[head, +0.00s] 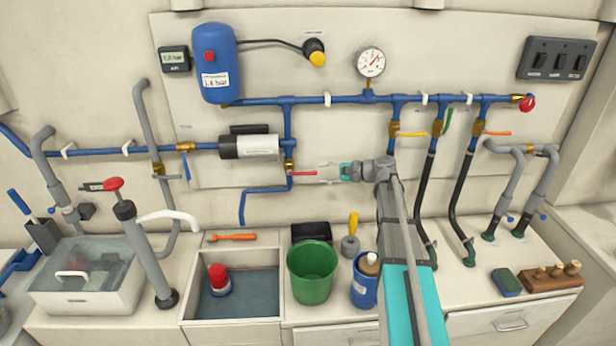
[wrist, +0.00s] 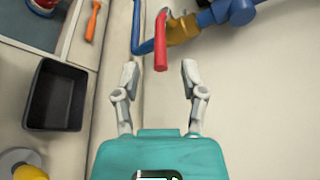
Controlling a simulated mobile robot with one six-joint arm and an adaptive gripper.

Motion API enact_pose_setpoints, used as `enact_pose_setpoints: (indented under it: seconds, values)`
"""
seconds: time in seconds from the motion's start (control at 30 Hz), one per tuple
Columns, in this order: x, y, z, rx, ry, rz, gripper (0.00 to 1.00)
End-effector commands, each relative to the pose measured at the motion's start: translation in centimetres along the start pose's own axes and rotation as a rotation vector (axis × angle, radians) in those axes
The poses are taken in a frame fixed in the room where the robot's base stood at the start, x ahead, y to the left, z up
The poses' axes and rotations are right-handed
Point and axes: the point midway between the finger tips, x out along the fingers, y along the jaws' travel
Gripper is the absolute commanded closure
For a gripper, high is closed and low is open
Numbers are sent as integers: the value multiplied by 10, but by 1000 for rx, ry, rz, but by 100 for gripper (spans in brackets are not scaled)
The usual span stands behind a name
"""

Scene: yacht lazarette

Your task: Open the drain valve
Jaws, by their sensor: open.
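The valve with a red lever (head: 303,173) has a brass body (head: 290,166) on the blue pipe to the right of the pump. The lever points right, roughly level, toward my gripper (head: 322,173). A blue pipe runs from this valve to the left and down. In the wrist view the red lever (wrist: 161,45) has its free end just ahead of the gap between the fingertips of my gripper (wrist: 160,73). The fingers are open, one on each side of the lever's line, and nothing is held. I cannot read a label on this valve.
Other valves carry a yellow lever (head: 414,134), a green lever (head: 448,121) and an orange lever (head: 497,133). The wall around the lever is clear.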

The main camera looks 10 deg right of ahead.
Motion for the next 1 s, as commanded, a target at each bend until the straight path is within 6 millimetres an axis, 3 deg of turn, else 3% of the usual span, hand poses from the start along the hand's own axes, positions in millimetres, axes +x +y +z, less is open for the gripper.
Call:
enact_pose_setpoints:
  seconds: [0.2, 0.4, 0.83, 0.87, 1.0]
  values:
    - [32, 1, -1, 0, -2, 1, 46]
    - [50, 0, -1, 1, -1, 1, 46]
    - [55, 0, 0, 1, 0, 0, 46]
    - [55, 0, 0, 1, 0, 0, 47]
    - [55, 0, 0, 1, 0, 0, 73]
